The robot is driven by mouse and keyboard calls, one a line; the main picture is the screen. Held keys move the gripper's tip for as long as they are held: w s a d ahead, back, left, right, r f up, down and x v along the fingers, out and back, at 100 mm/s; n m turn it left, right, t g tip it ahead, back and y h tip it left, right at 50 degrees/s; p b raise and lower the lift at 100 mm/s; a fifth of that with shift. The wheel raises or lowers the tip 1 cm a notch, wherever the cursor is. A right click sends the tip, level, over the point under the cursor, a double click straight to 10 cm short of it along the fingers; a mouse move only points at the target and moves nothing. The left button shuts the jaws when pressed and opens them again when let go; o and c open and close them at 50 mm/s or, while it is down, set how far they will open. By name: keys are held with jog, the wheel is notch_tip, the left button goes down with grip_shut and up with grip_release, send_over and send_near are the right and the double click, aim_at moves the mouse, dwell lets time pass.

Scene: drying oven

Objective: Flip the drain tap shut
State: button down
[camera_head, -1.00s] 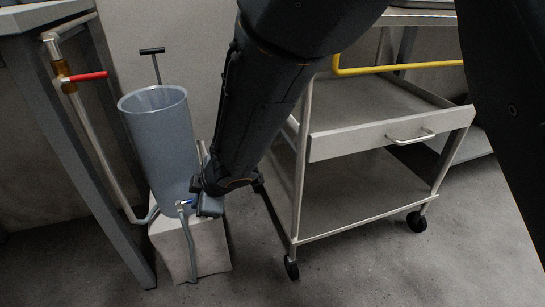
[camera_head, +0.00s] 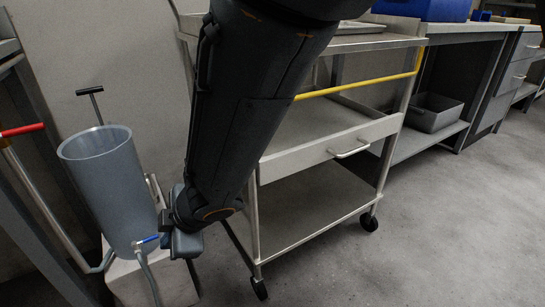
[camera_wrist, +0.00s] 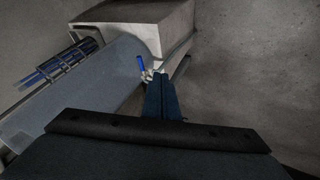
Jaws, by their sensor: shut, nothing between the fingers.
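The drain tap (camera_head: 148,239) has a small blue lever and sits low on the side of a grey cylindrical vessel (camera_head: 108,190). A grey hose (camera_head: 149,280) hangs down below it. In the wrist view the blue lever (camera_wrist: 141,64) stands out from the vessel's end, just left of my fingertips. My gripper (camera_head: 178,243) is shut and empty, close beside the tap on its right. In the wrist view my shut fingers (camera_wrist: 160,80) reach near the tap's metal body; I cannot tell whether they touch it.
The vessel stands on a pale block (camera_head: 180,287). A red-handled valve (camera_head: 22,130) is at the left edge. A metal trolley (camera_head: 320,150) with wheels stands right of my arm. A bench with a grey bin (camera_head: 434,112) is farther right. The right-hand floor is clear.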

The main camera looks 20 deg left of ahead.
jog(key=shift+p+v, duration=0.45)
jog(key=shift+v, duration=0.55)
jog(key=shift+w, duration=0.15)
